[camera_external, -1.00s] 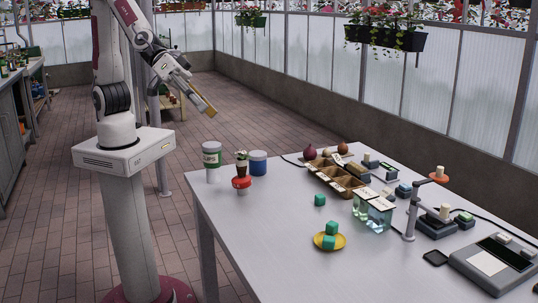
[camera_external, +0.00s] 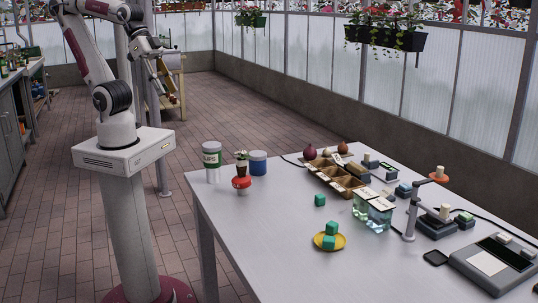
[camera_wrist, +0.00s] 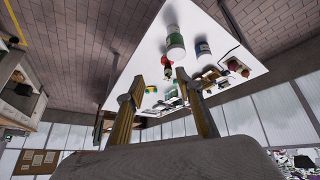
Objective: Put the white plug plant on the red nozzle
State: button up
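Whether these are the task's plug plant and nozzle I cannot tell for sure. The red piece also shows small in the wrist view (camera_wrist: 168,70). A pale plug-like piece (camera_external: 440,169) sits on an orange-red disc (camera_external: 439,178) on a stand at the right. My gripper (camera_external: 168,82) is up beyond the table's left end, well apart from these things. In the wrist view its fingers (camera_wrist: 160,79) are spread and nothing shows between them.
A green-and-white can (camera_external: 212,163) and a blue jar (camera_external: 258,163) flank the plant. A brown compartment tray (camera_external: 343,187), a clear water container (camera_external: 373,215) and devices fill the right. The table's front left is clear.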

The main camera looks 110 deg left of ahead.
jog(key=shift+g+y, duration=0.3)
jog(key=shift+y, duration=0.3)
jog(key=s+a, duration=0.1)
jog(key=s, duration=0.1)
jog(key=s+a, duration=0.2)
jog(key=shift+s+a+f, duration=0.1)
jog(key=shift+a+f, duration=0.05)
jog(key=shift+f, duration=0.25)
dwell(0.3)
